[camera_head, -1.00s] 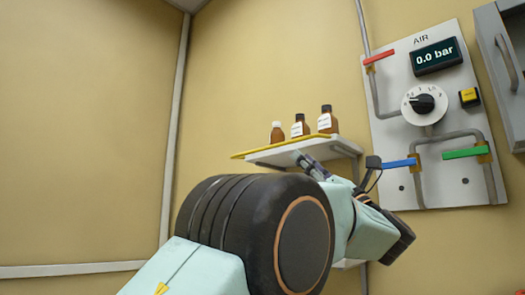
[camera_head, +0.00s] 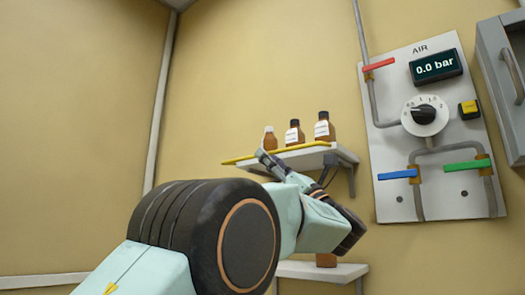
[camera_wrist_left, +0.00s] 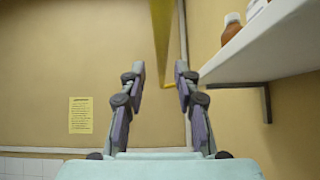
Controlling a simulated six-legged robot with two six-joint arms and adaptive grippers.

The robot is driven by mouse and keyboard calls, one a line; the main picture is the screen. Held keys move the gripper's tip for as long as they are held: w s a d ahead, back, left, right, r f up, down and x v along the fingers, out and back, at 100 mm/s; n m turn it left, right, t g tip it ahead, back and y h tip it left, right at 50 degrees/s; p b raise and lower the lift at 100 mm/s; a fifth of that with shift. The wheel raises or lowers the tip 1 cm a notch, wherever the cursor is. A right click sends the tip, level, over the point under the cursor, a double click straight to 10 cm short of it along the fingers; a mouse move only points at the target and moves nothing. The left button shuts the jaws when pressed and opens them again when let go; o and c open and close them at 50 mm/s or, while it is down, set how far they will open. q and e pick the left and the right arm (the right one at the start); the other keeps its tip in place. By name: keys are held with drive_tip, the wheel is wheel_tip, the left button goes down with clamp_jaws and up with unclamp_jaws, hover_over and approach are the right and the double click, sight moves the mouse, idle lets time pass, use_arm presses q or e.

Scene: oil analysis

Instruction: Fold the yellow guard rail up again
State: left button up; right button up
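The yellow guard rail (camera_head: 280,152) runs along the front edge of the upper wall shelf (camera_head: 310,158), level with the shelf board, and its left end sticks out past the board. My left gripper (camera_head: 262,156) is at the rail near its left part. In the left wrist view the rail (camera_wrist_left: 161,35) appears as a yellow bar coming down between the two fingertips of my open left gripper (camera_wrist_left: 160,75). I see a gap on both sides of the bar; contact cannot be told. My right gripper is not in view.
Three brown bottles (camera_head: 294,134) stand on the upper shelf behind the rail. A lower shelf (camera_head: 315,271) holds another brown item (camera_head: 326,260). The AIR panel (camera_head: 395,205) with coloured valve handles is to the right.

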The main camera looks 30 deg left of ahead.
use_arm(q)
drive_tip(key=shift+x, duration=0.95)
drive_tip(key=shift+w+a+r+p, duration=0.2)
drive_tip(key=shift+a+p, duration=0.1)
drive_tip(key=shift+a, duration=0.05)
drive_tip(key=shift+c, duration=0.4)
drive_tip(key=shift+s+d, duration=0.1)
drive_tip(key=shift+d, duration=0.05)
drive_tip(key=shift+c, duration=0.7)
clamp_jaws()
